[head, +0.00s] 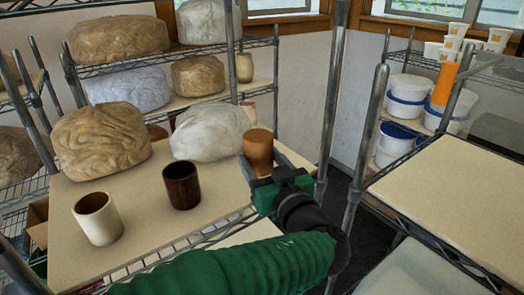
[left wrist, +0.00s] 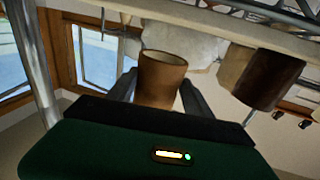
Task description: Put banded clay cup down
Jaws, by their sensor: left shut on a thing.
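An orange-brown clay cup (head: 258,149) is held by my left gripper (head: 268,172) at the right end of the pale shelf board (head: 146,219). In the left wrist view the cup (left wrist: 161,80) sits between the two fingers of the gripper (left wrist: 157,92). I cannot tell whether its base touches the board. My right gripper is not in view.
Wrapped clay lumps (head: 100,143) and (head: 210,132) lie behind the cups. A metal rack post (head: 333,90) rises just right of the held cup. A second, bare table board (head: 455,195) is at the right. White buckets (head: 405,97) stand behind it.

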